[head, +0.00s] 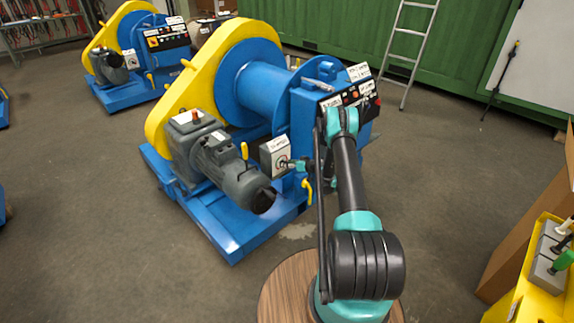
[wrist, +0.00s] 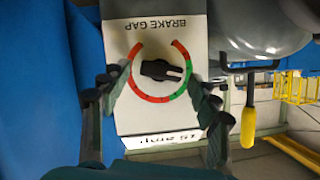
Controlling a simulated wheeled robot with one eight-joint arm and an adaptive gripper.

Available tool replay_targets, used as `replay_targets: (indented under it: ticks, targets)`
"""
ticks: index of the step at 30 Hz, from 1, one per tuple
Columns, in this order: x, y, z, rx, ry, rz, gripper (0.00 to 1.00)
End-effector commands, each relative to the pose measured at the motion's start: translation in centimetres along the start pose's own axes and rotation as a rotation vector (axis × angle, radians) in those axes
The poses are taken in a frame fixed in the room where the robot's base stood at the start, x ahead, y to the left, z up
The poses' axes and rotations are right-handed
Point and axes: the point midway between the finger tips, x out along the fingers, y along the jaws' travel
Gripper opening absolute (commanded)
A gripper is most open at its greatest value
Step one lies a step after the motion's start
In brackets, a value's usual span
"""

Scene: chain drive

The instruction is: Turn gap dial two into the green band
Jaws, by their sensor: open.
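A white box labelled "BRAKE GAP", upside down in the wrist view, carries the gap dial (wrist: 161,70). The dial has a black knob inside a broken ring, mostly red, with a green band (wrist: 179,88) at the lower right. The knob lies roughly sideways, its right end near the border of red and green; I cannot tell exactly where it points. My gripper (wrist: 160,77) is open, with one finger on each side of the knob and apart from it. The box shows in the head view (head: 272,152) on the near blue winch, with my gripper (head: 291,164) in front of it.
A grey motor (head: 228,168) sits beside the dial box, and a yellow-handled lever (wrist: 249,122) hangs to the right in the wrist view. A control panel (head: 350,93) is above. A similar winch (head: 135,50) stands behind. Open floor lies at left.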

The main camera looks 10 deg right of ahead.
Motion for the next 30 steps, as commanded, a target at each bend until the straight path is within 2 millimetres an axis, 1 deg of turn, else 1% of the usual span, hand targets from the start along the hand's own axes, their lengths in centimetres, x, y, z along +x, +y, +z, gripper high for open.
replay_targets:
  ticks: [5, 12, 16, 19, 26, 28, 29, 30]
  targets:
    - [-1.5, 0.1, 0.0, 0.001, 0.001, 0.001, 0.62]
    - [-5.4, 0.1, 0.0, 0.001, 0.001, 0.003, 0.62]
    - [-6.9, 0.1, 0.0, 0.001, 0.000, 0.002, 0.62]
    - [-7.4, 0.0, 0.0, 0.000, 0.000, 0.001, 0.62]
    - [-7.4, 0.0, 0.0, 0.000, 0.000, 0.000, 0.62]
    - [-7.5, 0.0, -0.5, -0.004, 0.009, 0.003, 0.62]
    - [-7.5, 0.0, -1.0, -0.008, 0.019, 0.006, 0.62]
    - [-7.6, -0.1, -2.0, -0.016, 0.039, 0.013, 0.62]
